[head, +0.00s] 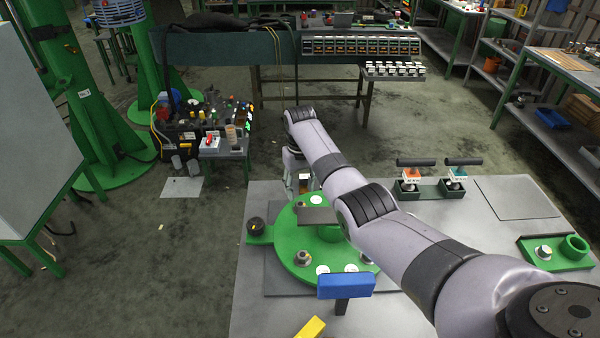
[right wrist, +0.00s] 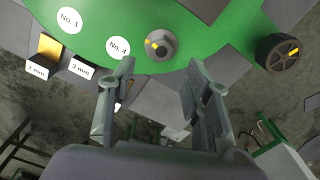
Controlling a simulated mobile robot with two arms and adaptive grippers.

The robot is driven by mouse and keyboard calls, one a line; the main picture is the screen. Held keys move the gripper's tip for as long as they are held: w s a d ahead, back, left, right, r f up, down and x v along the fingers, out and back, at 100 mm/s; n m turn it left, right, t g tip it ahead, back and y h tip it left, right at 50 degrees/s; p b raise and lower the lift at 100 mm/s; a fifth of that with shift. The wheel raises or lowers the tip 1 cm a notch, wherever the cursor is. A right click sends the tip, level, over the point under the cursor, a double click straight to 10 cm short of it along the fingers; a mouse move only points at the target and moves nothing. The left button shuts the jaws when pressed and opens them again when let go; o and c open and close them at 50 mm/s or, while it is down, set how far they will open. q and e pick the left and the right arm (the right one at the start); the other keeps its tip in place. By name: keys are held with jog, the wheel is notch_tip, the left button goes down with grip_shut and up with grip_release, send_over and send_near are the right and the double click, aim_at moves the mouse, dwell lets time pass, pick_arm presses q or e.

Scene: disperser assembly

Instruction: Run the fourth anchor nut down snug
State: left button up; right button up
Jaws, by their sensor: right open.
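The green round plate (head: 285,235) lies on the work table. In the right wrist view its rim carries the white labels "No. 1" and "No. 4" (right wrist: 118,48). Beside the No. 4 label is a grey nut (right wrist: 160,46) with a yellow mark. My right gripper (right wrist: 157,100) is open and empty, its two fingers apart, with this nut showing beyond the gap between them. In the head view my right arm reaches over the plate to its far edge and hides part of it. Another nut (head: 303,258) sits at the plate's near side. My left gripper is not seen.
A black knob (head: 257,227) with a yellow mark stands left of the plate. Tags "2 mm" (right wrist: 37,70) and "3 mm" (right wrist: 80,68) show by the rim. A blue block (head: 345,285) and a yellow piece (head: 312,327) are at the near side. The table's right rear holds a grey plate (head: 515,198).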

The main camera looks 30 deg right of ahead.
aim_at(300, 202)
notch_tip(300, 202, up, 6)
dwell(0.4)
dwell(0.3)
